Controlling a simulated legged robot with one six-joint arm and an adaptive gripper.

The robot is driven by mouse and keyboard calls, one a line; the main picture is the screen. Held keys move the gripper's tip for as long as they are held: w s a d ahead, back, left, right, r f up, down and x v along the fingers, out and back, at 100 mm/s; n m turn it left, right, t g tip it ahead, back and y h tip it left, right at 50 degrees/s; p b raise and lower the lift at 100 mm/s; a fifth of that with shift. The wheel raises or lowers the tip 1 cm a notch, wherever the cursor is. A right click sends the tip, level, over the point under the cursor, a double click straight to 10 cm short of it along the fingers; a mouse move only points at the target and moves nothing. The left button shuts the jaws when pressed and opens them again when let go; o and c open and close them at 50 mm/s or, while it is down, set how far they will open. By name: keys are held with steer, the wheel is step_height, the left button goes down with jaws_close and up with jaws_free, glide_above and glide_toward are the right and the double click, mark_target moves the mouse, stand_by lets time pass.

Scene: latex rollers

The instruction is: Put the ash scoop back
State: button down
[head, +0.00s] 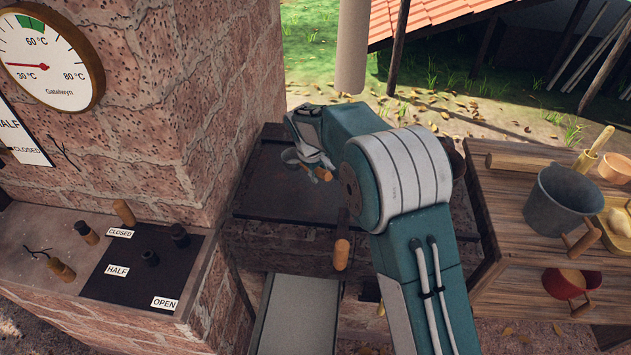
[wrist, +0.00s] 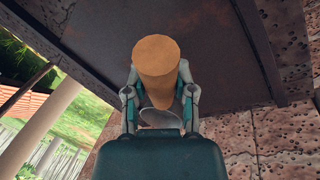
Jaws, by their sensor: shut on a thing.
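My gripper (head: 314,162) is above the dark metal slab beside the brick pillar. It is shut on a wooden handle (wrist: 155,58), which stands between the fingers in the wrist view. A grey, rounded metal piece (wrist: 160,118) shows between the fingers behind the handle; this looks like the ash scoop. In the head view a small part of the scoop (head: 291,156) seems to show at the gripper's left. My arm and fingers hide much of it, so its full tilt is unclear.
The dark slab (head: 262,197) has a separate wooden handle (head: 342,253) at its front edge. A grey chute (head: 298,318) lies below. The brick pillar (head: 150,110) is close on the left. A wooden shelf (head: 500,215) with a grey bucket (head: 560,200) stands at right.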

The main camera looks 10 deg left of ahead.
steer(key=shift+w+a+f, duration=0.3)
steer(key=shift+w+f, duration=0.05)
steer(key=shift+f, duration=0.15)
steer(key=shift+w+a+f, duration=0.25)
steer(key=shift+w+f, duration=0.05)
steer(key=shift+f, duration=1.75)
steer(key=shift+c, duration=2.2)
jaws_free()
steer(key=shift+f, duration=0.1)
